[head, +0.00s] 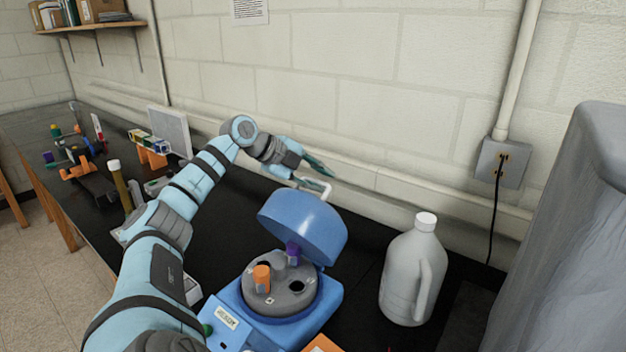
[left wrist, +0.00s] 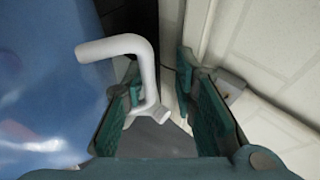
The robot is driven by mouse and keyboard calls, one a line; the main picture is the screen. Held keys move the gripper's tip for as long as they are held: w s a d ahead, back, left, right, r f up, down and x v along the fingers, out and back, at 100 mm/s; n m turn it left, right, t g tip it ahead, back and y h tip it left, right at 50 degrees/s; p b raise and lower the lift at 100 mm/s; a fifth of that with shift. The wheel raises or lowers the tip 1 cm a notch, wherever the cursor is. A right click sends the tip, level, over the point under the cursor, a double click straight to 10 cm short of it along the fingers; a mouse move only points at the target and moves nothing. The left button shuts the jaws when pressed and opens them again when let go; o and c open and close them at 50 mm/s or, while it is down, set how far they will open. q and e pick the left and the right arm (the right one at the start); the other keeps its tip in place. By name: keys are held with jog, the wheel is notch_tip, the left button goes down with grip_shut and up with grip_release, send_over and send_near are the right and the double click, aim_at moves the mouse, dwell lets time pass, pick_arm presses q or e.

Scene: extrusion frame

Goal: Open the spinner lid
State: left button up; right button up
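The spinner (head: 330,295) is a blue machine on the black bench, with its blue domed lid (head: 305,222) tilted up on its back side. Inside is a grey rotor (head: 292,297) with an orange-capped tube (head: 261,278) and a purple-capped tube (head: 292,252). A white bent handle (head: 313,186) sticks out from the lid; it also shows in the left wrist view (left wrist: 148,65). My left gripper (head: 308,173) is at this handle, behind the lid. In the left wrist view its teal fingers (left wrist: 160,95) are apart, with part of the handle between them, nearer the left finger. My right gripper is not in view.
A white jug (head: 413,272) stands right of the spinner. The block wall (head: 345,60) is close behind my left gripper. Racks and tubes (head: 85,165) stand at the bench's far left. A grey covered shape (head: 575,230) fills the right edge.

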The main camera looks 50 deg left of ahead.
pick_arm(q)
jog(key=shift+s+d+f, duration=0.1)
jog(key=shift+d+f, duration=0.05)
jog(key=shift+f, duration=0.3)
